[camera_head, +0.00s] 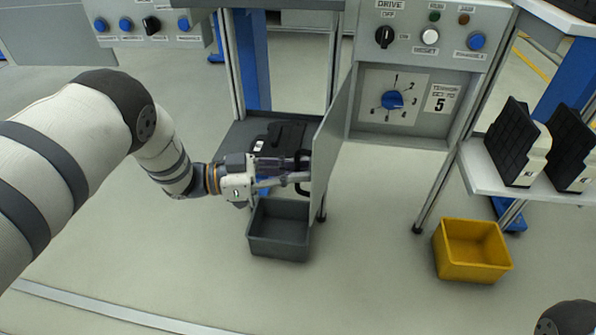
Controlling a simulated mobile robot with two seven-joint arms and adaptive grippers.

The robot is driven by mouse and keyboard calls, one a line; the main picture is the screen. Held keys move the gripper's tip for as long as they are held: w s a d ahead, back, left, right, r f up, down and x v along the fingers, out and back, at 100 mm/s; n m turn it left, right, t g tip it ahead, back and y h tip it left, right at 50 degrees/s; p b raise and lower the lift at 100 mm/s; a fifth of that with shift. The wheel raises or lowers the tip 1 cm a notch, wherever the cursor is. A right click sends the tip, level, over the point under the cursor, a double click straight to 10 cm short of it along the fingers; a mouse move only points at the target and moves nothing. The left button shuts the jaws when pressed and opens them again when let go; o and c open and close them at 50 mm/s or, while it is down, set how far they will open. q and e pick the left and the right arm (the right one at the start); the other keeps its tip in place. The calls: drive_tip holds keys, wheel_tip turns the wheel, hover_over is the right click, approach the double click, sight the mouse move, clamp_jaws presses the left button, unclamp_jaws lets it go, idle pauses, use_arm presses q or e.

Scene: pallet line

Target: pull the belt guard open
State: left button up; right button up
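The belt guard (338,128) is a thin grey panel hinged at the left edge of the drive cabinet. It stands swung out from the cabinet front, seen nearly edge-on, and the dial recess behind it is uncovered. A black handle (302,187) is on its left-hand face. My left gripper (298,171) comes in from the left with its fingers at the handle. The fingertips overlap the handle, so I cannot tell how tightly they close on it. My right gripper is out of view; only a dark part of my arm shows at the lower right.
A grey bin (279,245) stands on the floor below my gripper, and a yellow bin (470,262) stands to the right. A shelf (487,183) at the right holds black-and-white parts. The control panel (428,47) is above the recess. Floor in front is clear.

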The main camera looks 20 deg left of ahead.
use_arm(q)
drive_tip(key=o, duration=0.4)
drive_tip(key=shift+w+a, duration=0.2)
drive_tip(key=shift+a, duration=0.4)
drive_tip(key=v, duration=1.2)
drive_tip(key=shift+s+d, duration=0.1)
